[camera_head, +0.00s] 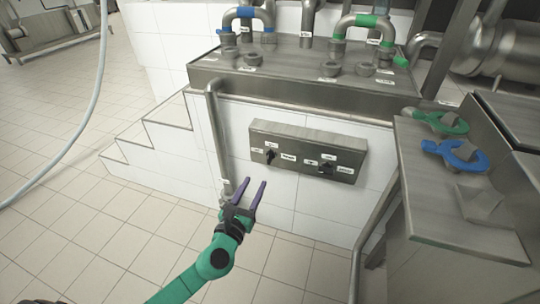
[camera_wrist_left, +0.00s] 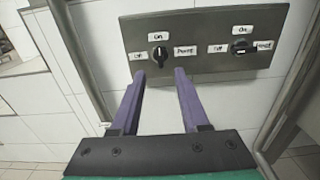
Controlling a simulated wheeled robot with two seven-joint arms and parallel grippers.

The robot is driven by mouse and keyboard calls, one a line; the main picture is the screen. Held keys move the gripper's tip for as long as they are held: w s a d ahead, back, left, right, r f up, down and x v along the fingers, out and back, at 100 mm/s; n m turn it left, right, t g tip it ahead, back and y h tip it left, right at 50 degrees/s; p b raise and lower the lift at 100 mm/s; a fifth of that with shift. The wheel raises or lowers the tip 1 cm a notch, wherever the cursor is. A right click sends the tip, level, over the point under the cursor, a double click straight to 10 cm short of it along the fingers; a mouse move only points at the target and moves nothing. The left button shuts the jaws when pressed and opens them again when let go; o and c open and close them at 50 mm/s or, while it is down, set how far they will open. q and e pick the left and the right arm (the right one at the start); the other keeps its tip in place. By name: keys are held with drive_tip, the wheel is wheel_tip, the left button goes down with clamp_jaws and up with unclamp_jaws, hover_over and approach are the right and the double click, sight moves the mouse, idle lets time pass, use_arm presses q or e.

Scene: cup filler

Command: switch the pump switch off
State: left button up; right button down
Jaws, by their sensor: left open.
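A grey switch panel (camera_head: 308,152) is on the white tiled wall and carries two black rotary knobs. The left knob (camera_wrist_left: 160,54) has "On" above it, "Off" at its left and a hard-to-read label at its right. It looks upright, towards "On". The right knob (camera_wrist_left: 239,47) looks turned sideways, towards "Off". I cannot read for certain which one is the pump switch. My left gripper (camera_head: 251,184) is open and empty, in front of and below the panel. In the left wrist view its fingertips (camera_wrist_left: 159,73) frame the space just below the left knob, apart from it.
A metal pipe (camera_head: 216,140) runs down the wall left of the panel. A steel counter (camera_head: 455,215) with green (camera_head: 445,121) and blue (camera_head: 455,154) clamp-like handles stands at the right. Pipes with blue and green bands rise above the panel. The tiled floor in front is clear.

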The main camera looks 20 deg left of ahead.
sight(268, 157)
use_arm(q)
drive_tip(key=w, duration=0.7)
drive_tip(key=shift+w+d+b, duration=0.2)
drive_tip(key=shift+b, duration=0.1)
drive_tip(key=w, duration=0.4)
drive_tip(key=shift+w+d+f+b, duration=0.1)
drive_tip(key=shift+w+d+b, duration=0.1)
drive_tip(key=shift+b, duration=0.2)
drive_tip(key=shift+w, duration=0.25)
clamp_jaws()
use_arm(e)
drive_tip(key=shift+t+y, duration=0.5)
drive_tip(key=shift+t, duration=0.3)
drive_tip(key=w+a+f, duration=0.2)
drive_tip(key=shift+w+a+f, duration=0.1)
drive_tip(key=shift+w+a, duration=0.05)
drive_tip(key=shift+a, duration=0.25)
